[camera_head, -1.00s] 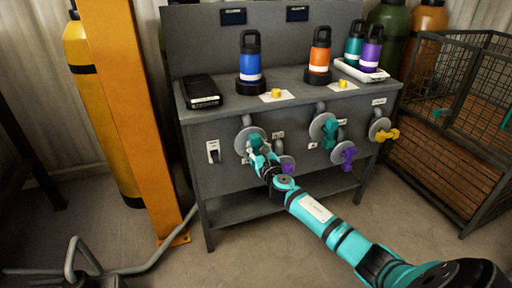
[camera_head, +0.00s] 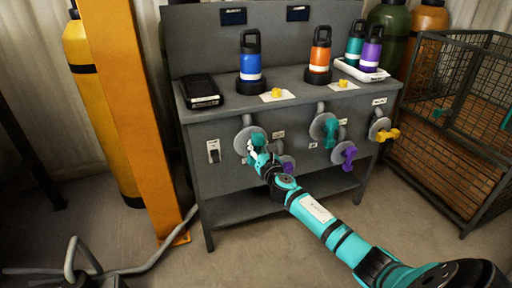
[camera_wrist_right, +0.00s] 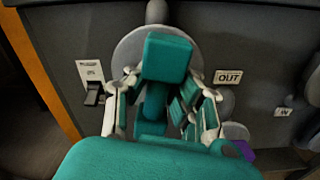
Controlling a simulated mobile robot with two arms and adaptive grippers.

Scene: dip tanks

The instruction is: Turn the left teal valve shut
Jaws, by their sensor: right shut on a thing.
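The left teal valve has a grey round plate (camera_head: 241,138) on the front of the grey bench, below a bent pipe. Its teal handle (camera_wrist_right: 166,58) stands out between my fingers in the right wrist view. My right gripper (camera_head: 256,152) is at this valve, and its fingers (camera_wrist_right: 162,100) are closed around the handle from both sides. The gripper hides most of the handle in the head view. Another teal valve (camera_head: 330,132) is farther right on the panel. My left gripper is not in view.
Purple valves (camera_head: 344,154) and a yellow valve (camera_head: 387,135) are on the same panel. An OUT label (camera_wrist_right: 228,77) and a switch (camera_head: 214,152) flank the left valve. Bottles (camera_head: 250,62) stand on the bench top. An orange post (camera_head: 140,130) and a wire cage (camera_head: 450,120) stand either side.

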